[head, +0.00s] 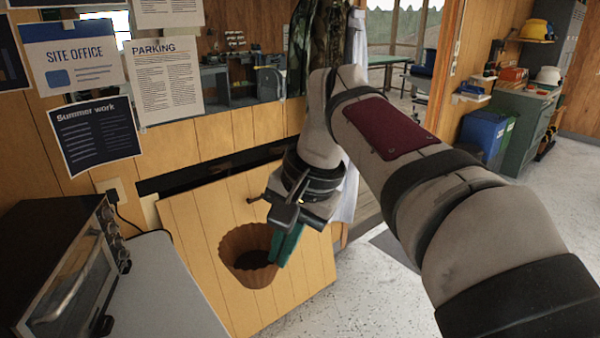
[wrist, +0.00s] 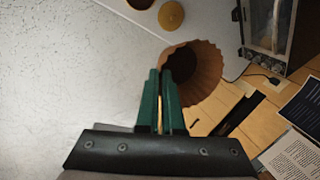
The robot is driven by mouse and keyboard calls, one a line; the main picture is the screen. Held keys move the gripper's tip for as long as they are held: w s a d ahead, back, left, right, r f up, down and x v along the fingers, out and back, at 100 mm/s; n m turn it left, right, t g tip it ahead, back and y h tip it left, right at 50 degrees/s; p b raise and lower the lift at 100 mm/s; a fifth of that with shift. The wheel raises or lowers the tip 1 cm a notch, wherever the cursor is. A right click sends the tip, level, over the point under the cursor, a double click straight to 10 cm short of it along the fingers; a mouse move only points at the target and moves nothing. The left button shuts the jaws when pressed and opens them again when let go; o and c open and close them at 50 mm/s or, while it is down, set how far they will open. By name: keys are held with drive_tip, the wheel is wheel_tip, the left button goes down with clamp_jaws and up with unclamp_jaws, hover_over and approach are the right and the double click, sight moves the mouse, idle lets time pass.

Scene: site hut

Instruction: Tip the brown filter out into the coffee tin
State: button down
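The brown filter (head: 240,245) is a pleated paper cup with a dark inside, its opening facing up toward the head camera. My gripper (head: 284,244) has its green fingers close together at the filter's right rim, and holds it in the air. In the wrist view, the filter (wrist: 203,75) is at the tips of my gripper (wrist: 166,85), with its wall between the fingers. What looks like the coffee tin (wrist: 139,3), a round opening with brown inside, is cut off by the wrist view's top edge. The tin is not visible in the head view.
A round yellowish lid (wrist: 171,15) lies beside the tin. A toaster oven (head: 75,285) stands on the pale worktop (head: 165,290) at left. Wooden panelling (head: 190,230) is behind the filter. Notices (head: 95,130) hang at upper left. Speckled floor (head: 360,300) is clear below.

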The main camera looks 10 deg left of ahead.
drive_tip(key=w+d+f+m, duration=0.1)
drive_tip(key=w+d+m, duration=0.15)
drive_tip(key=d, duration=0.75)
drive_tip(key=s+a+f+m+t+h, duration=0.2)
drive_tip(key=s+a+f+m+h, duration=0.3)
drive_tip(key=s+a+f+m, duration=1.35)
drive_tip(key=w+d+f+n+g+y, duration=0.1)
drive_tip(key=w+d+g+y, duration=0.5)
drive_tip(key=w+g+y, duration=0.4)
drive_tip(key=shift+w+d+f+g+y, duration=0.15)
drive_tip(key=shift+d+f+g+y, duration=0.2)
drive_tip(key=shift+y, duration=0.35)
